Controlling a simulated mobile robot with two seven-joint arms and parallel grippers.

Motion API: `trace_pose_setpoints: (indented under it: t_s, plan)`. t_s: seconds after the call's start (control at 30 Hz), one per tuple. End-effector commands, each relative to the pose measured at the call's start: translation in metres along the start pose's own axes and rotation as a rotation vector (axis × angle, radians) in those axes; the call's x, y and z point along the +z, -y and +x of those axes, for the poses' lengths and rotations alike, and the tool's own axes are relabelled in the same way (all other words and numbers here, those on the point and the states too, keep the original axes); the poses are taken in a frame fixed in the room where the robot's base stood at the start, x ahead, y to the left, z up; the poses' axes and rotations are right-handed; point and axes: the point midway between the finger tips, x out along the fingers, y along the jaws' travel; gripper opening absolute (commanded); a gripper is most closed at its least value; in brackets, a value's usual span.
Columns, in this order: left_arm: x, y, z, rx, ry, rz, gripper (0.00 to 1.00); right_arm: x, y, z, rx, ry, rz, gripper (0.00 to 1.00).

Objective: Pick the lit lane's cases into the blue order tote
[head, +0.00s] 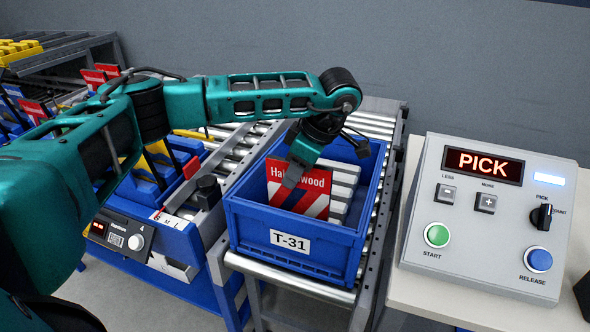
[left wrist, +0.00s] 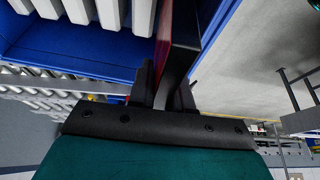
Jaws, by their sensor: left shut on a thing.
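The blue order tote (head: 335,247), labelled T-31, stands on a roller conveyor. My left gripper (head: 293,180) reaches down into it, shut on a red, white and blue case (head: 316,188) with partly covered lettering. The case is upright inside the tote walls; I cannot tell whether it touches the floor. In the left wrist view its red edge (left wrist: 164,32) shows at the dark fingers (left wrist: 170,75). Several pale slabs (head: 343,190) stand in a row beside it in the tote. A lane unit (head: 120,236) with a small orange-lit display is at the left. My right gripper is out of view.
A grey control box (head: 487,215) reading PICK, with green START and blue RELEASE buttons, sits on a pale table at the right. Blue lanes with more red cases (head: 36,110) lie behind my arm at the left. Bare rollers (head: 375,122) extend behind the tote.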

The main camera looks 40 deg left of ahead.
Motion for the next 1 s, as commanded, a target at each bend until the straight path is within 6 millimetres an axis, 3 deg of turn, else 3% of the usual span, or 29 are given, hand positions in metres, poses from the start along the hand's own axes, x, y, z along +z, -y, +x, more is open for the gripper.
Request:
trace_pose_setpoints:
  t_s: [1.0]
  plan:
    - [0.016, 0.000, 0.039, -0.001, 0.000, 0.000, 0.00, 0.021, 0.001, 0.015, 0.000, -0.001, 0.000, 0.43]
